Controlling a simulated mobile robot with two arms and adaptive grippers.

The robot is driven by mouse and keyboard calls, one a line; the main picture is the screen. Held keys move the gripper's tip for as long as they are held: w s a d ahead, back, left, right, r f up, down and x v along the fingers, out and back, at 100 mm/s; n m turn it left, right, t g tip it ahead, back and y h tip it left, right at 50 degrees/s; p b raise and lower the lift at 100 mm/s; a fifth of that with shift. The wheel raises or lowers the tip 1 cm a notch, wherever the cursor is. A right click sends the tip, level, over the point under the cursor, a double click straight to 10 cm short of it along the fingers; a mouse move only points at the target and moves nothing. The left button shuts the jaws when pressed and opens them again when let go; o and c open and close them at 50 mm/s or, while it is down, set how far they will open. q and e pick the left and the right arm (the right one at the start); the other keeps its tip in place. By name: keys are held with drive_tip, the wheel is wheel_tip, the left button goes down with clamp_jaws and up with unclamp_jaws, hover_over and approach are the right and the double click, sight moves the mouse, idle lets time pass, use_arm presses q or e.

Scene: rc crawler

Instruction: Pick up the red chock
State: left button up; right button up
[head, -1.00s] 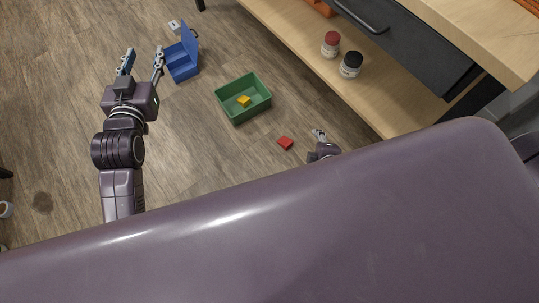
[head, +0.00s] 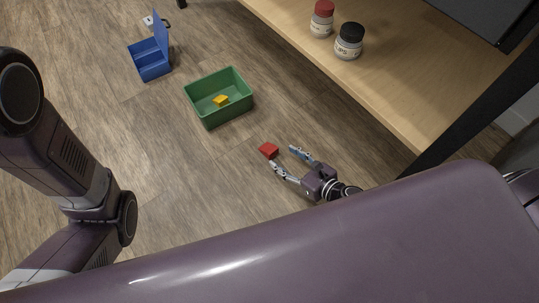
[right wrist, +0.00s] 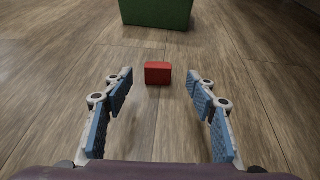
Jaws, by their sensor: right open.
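The red chock (head: 269,150) lies on the wooden floor, in front of the green bin. In the right wrist view the red chock (right wrist: 158,73) is centred just beyond the fingertips. My right gripper (head: 281,156) is open and low over the floor, its two fingers pointing at the chock; nothing is between them. In the right wrist view my right gripper (right wrist: 162,82) shows blue finger pads set wide apart. My left arm shows at the left of the head view, but its gripper is out of the picture.
A green bin (head: 228,117) holding a yellow block (head: 220,100) stands beyond the chock. A blue open-lidded box (head: 153,69) is farther back. A wooden shelf (head: 390,90) with two jars, red-lidded (head: 321,18) and black-lidded (head: 349,41), is at the right.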

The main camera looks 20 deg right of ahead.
sight(274, 152)
drive_tip(key=b+x, duration=0.3)
drive_tip(key=x, duration=0.4)
drive_tip(key=shift+w+a+f, duration=0.15)
drive_tip(key=shift+f, duration=0.1)
drive_tip(key=shift+c, duration=0.4)
drive_tip(key=c, duration=1.2)
drive_tip(key=shift+r, duration=0.1)
